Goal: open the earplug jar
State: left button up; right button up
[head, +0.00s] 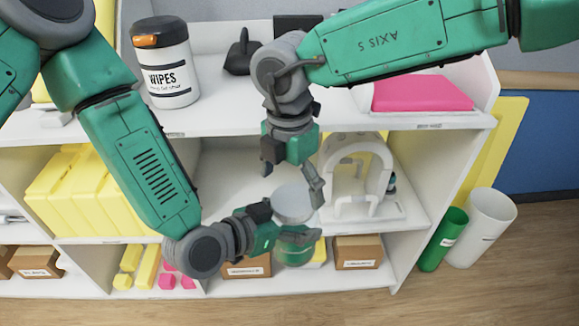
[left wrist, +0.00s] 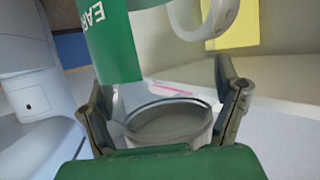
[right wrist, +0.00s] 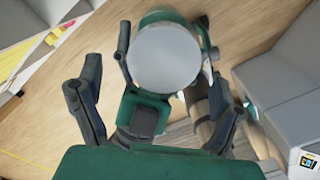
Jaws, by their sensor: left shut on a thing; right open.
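The earplug jar is upright in the head view, with a pale round lid (head: 293,204) and a green lower part (head: 296,254). My left gripper (head: 299,236) is shut around its side and hides part of its body. In the left wrist view, a clear rounded vessel part (left wrist: 168,122) lies between the fingers. My right gripper (head: 293,182) is open, pointing down above the lid. In the right wrist view, the lid (right wrist: 165,57) lies beyond the open fingers.
The jar is in front of a white shelf unit (head: 350,122). A wipes tub (head: 166,75) and pink pad (head: 422,93) rest on top. A white ring-shaped model (head: 337,151) is close on the right. Green (head: 443,240) and white bins (head: 485,226) stand on the floor.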

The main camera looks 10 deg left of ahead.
aim_at(289, 197)
jog(key=shift+f, duration=1.7)
jog(key=c, duration=1.3)
jog(key=shift+o, duration=0.2)
jog(key=n, duration=0.5)
jog(key=shift+a, duration=0.1)
jog(key=n, duration=0.5)
jog(key=shift+r, duration=0.1)
